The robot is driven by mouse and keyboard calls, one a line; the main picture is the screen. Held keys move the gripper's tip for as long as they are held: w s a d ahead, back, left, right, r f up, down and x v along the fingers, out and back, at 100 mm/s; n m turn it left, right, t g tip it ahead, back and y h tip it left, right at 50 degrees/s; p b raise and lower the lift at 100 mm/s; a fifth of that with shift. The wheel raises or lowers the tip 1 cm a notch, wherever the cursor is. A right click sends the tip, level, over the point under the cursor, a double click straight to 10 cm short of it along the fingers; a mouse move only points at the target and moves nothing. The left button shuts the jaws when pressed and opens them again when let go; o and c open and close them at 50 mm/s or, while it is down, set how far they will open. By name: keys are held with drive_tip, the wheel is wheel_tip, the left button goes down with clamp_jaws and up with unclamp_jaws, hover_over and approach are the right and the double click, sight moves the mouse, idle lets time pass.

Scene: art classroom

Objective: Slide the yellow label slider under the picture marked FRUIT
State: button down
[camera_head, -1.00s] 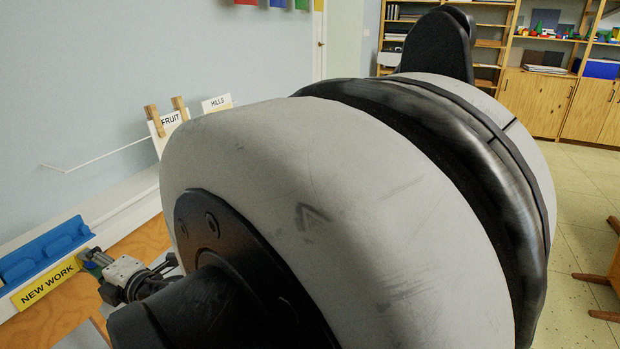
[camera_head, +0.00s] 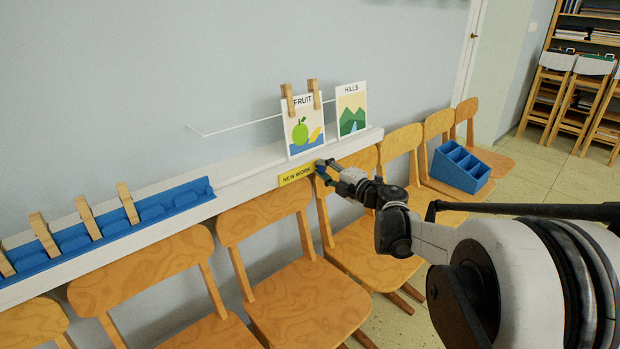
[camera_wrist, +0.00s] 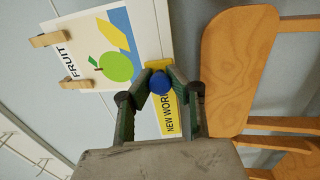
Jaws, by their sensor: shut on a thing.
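The yellow label slider (camera_head: 295,175), lettered NEW WORK, is on the white ledge's front edge, below the lower left part of the FRUIT picture (camera_head: 303,129). Its left end sticks out a little left of the picture. My gripper (camera_head: 324,170) is at the slider's right end. In the wrist view my gripper (camera_wrist: 160,82) is shut on the slider's blue knob (camera_wrist: 160,84). The yellow slider (camera_wrist: 168,112) shows behind the fingers, partly hidden. The FRUIT picture (camera_wrist: 105,63), with a green apple, is beside it.
The HILLS picture (camera_head: 351,108) stands right of FRUIT. A blue rack (camera_head: 190,193) with wooden pegs lies on the white ledge (camera_head: 245,170) to the left. Wooden chairs (camera_head: 265,215) line the wall below. A blue divided box (camera_head: 461,168) sits on a chair at right.

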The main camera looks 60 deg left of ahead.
sight(336, 155)
drive_tip(key=w, duration=0.3)
drive_tip(key=w+a, duration=0.1)
drive_tip(key=w, duration=0.1)
drive_tip(key=w+a, duration=0.1)
drive_tip(key=w, duration=0.2)
drive_tip(key=shift+w, duration=0.3)
drive_tip(key=c, duration=1.6)
unclamp_jaws()
drive_tip(key=shift+a, duration=0.1)
drive_tip(key=shift+o, duration=0.2)
drive_tip(key=v, duration=1.2)
